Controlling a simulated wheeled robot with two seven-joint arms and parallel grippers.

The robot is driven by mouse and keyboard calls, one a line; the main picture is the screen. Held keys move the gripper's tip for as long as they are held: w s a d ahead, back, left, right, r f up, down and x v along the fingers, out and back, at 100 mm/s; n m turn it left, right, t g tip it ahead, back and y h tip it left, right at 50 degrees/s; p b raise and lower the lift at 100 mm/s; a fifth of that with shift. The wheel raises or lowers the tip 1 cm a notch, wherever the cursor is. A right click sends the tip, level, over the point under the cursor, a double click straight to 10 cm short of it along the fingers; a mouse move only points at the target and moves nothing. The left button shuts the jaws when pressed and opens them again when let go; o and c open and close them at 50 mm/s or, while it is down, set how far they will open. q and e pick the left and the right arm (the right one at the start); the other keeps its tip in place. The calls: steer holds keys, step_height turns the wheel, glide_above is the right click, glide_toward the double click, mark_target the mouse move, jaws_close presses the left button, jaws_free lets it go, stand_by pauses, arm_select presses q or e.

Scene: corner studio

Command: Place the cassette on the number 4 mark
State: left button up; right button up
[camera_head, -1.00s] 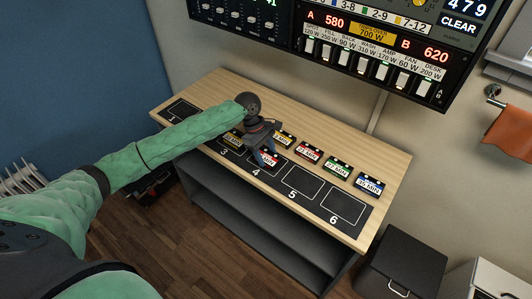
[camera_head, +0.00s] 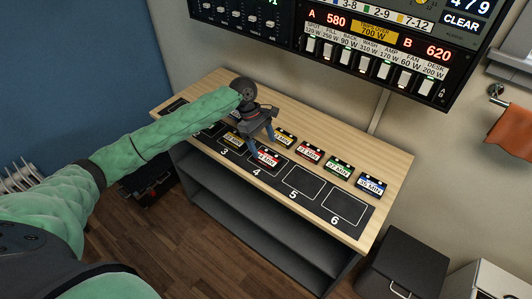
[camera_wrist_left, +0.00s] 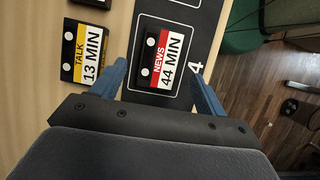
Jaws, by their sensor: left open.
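A red-labelled cassette marked NEWS 44 MIN (camera_head: 266,159) lies flat on the number 4 mark (camera_head: 254,168). In the left wrist view, this cassette (camera_wrist_left: 160,58) lies inside the white outline beside the digit 4, a little askew. My left gripper (camera_head: 260,146) is open and empty above it, with its blue fingers pointing down. In the left wrist view, the gripper's fingers (camera_wrist_left: 158,74) appear on either side of the cassette, apart from it. My right gripper is not in view.
A yellow TALK 13 MIN cassette (camera_wrist_left: 85,53) lies beside mark 4. Red (camera_head: 310,152), green (camera_head: 339,166) and blue (camera_head: 371,183) cassettes line the wooden bench (camera_head: 325,128). Marks 5 (camera_head: 304,181) and 6 (camera_head: 344,207) are bare. A switch panel (camera_head: 370,45) hangs above.

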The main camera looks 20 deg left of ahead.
arm_select(q)
steer(key=b+v, duration=0.1)
steer(key=v, duration=0.6)
steer(key=shift+r, duration=0.2)
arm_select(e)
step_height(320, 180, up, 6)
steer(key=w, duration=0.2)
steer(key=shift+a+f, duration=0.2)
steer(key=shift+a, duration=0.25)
